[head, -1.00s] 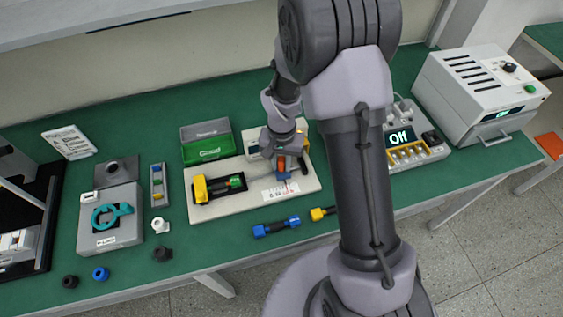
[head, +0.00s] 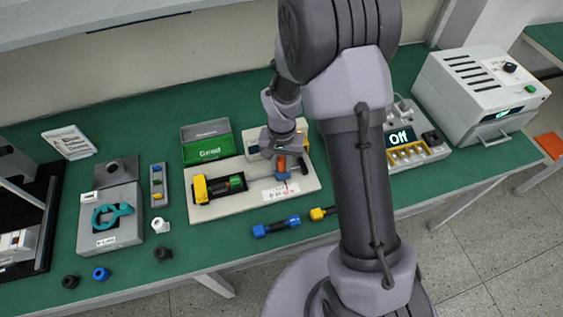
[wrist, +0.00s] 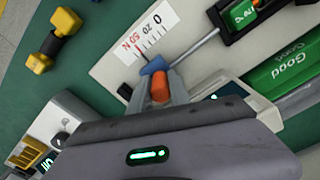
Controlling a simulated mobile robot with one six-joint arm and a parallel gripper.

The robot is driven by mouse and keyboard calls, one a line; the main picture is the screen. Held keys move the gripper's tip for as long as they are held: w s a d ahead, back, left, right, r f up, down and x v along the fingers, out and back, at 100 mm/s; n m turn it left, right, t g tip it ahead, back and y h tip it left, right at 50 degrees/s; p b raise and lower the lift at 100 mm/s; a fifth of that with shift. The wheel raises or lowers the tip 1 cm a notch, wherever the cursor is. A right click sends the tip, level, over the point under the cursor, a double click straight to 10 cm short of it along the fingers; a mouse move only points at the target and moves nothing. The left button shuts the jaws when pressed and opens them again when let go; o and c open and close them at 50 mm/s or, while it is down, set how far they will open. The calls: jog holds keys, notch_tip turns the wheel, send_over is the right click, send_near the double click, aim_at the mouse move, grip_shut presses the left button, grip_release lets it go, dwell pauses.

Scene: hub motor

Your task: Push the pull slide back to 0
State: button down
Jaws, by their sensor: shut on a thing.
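The pull slide is a blue block (wrist: 154,66) with an orange grip (wrist: 160,88), on a metal rod that runs to the black motor holder (wrist: 240,14). The orange grip also shows in the head view (head: 282,166). My gripper (wrist: 161,90) is shut on the orange grip, one finger on each side. The white scale (wrist: 140,32) beside it reads 0, 20 and 50 N, with 50 in red. The slide is near the scale, but its exact reading is hard to tell. The gripper also shows in the head view (head: 281,158), fingers partly hidden.
A yellow-ended motor (head: 205,188) lies in the holder on the white base plate (head: 225,207). Blue (head: 275,227) and yellow (wrist: 53,42) dumbbell-shaped parts lie in front.

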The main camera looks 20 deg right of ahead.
jog(key=a, duration=0.5)
jog(key=shift+a+b, duration=0.15)
jog(key=shift+b, duration=0.25)
jog(key=c, duration=1.5)
grip_release()
jog(key=o, duration=0.3)
jog(key=shift+a, duration=0.2)
jog(key=shift+d, duration=0.15)
jog(key=shift+r, duration=0.15)
